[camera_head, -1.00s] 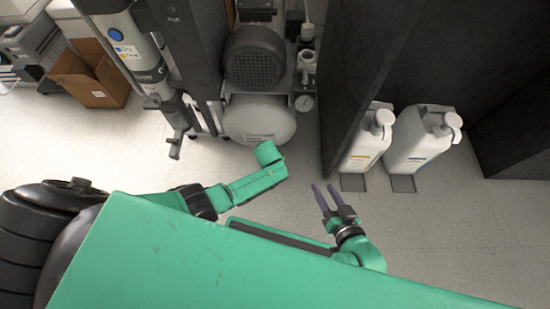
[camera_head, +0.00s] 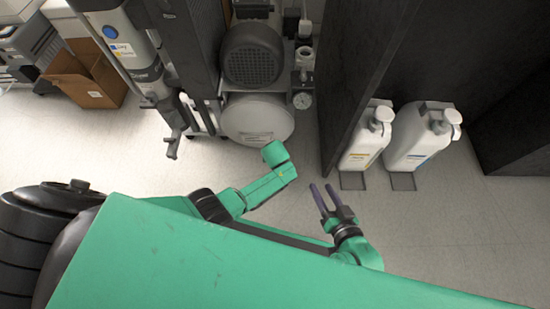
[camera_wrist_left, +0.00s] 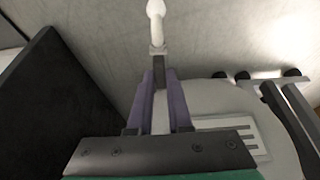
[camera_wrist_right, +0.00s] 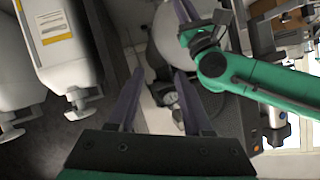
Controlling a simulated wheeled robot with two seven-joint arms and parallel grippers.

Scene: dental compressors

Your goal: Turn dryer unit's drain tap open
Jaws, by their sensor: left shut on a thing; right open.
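In the left wrist view, my left gripper (camera_wrist_left: 161,74) is shut on a dark grey lever-like piece (camera_wrist_left: 159,66), which looks like the drain tap's handle. It joins a white bent pipe (camera_wrist_left: 156,22) pointing up in the picture. In the head view, the left arm (camera_head: 268,185) reaches toward a pale tank (camera_head: 257,118), and its fingers are hidden. My right gripper (camera_head: 321,196) is open and empty over bare floor. It also shows open in the right wrist view (camera_wrist_right: 158,72).
A dark motor (camera_head: 252,55) sits above the tank, with a gauge (camera_head: 302,100) beside it. A dark panel (camera_head: 350,80) stands to the right. Two white canisters (camera_head: 368,138) (camera_head: 421,138) stand beyond it. A cardboard box (camera_head: 88,75) lies at the upper left.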

